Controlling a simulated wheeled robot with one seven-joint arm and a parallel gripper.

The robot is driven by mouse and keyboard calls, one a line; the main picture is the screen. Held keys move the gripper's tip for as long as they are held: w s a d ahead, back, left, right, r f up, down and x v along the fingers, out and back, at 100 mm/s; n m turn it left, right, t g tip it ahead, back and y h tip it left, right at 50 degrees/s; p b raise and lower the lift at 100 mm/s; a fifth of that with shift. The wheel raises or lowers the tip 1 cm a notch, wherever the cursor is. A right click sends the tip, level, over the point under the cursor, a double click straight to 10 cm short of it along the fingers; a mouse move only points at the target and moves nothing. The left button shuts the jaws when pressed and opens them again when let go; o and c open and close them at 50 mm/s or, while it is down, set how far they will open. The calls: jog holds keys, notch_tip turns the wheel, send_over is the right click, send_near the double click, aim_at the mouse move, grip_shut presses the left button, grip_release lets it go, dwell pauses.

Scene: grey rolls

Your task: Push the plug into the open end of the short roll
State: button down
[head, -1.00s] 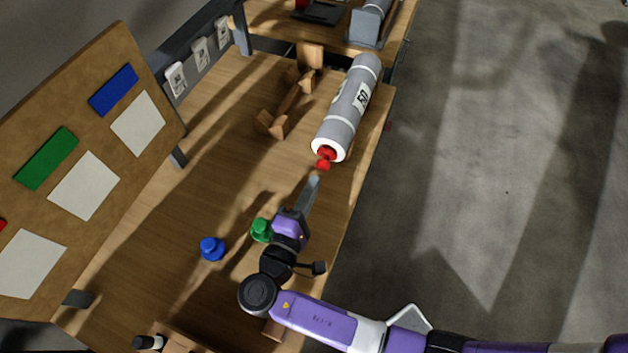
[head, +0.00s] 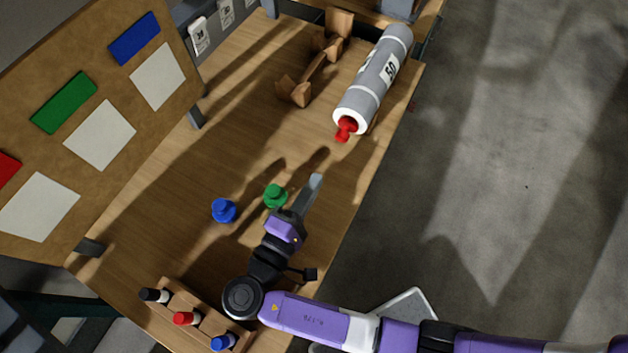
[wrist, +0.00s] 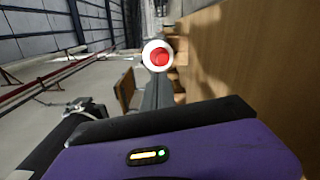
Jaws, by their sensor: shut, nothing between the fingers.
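The short grey roll (head: 377,75) lies on the table near its right edge, with its white-rimmed open end toward my gripper. A red plug (head: 346,129) sits at that end, its knob sticking out; how deep it sits is hard to tell. In the wrist view the red plug (wrist: 160,57) shows inside the white ring of the roll's end (wrist: 149,52). My gripper (head: 316,180) is shut and empty, apart from the plug, short of it and pointing toward it. A green plug (head: 275,195) stands just left of my gripper, and a blue plug (head: 223,210) stands farther left.
An empty wooden cradle (head: 315,65) stands left of the roll. A wooden rack (head: 209,321) with black, red and blue-capped items is at the near edge. A board (head: 112,90) with coloured cards stands at left. The table between plugs and cradle is clear.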

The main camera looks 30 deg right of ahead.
aim_at(341, 139)
jog(key=d, duration=0.1)
jog(key=d+m+p, duration=0.1)
jog(key=d, duration=0.1)
jog(key=shift+w+r+g, duration=0.3)
jog(key=shift+r+g, duration=0.1)
jog(key=shift+w+d+m+p, duration=0.15)
jog(key=shift+m+p, duration=0.15)
jog(key=shift+m, duration=0.5)
jog(key=m, duration=0.2)
jog(key=w+m, duration=0.1)
jog(key=shift+d+f, duration=0.15)
jog(key=shift+d, duration=0.1)
jog(key=m, duration=0.3)
jog(key=shift+w+a+f+t, duration=0.2)
jog(key=shift+w+a+t, duration=0.05)
jog(key=shift+t, duration=0.15)
jog(key=shift+p+x, duration=0.8)
jog(key=shift+x, duration=2.15)
jog(key=shift+w+d, duration=0.2)
jog(key=shift+d, duration=0.1)
jog(key=shift+s, duration=0.1)
jog(key=shift+b+v, duration=1.6)
jog(key=shift+v, duration=3.65)
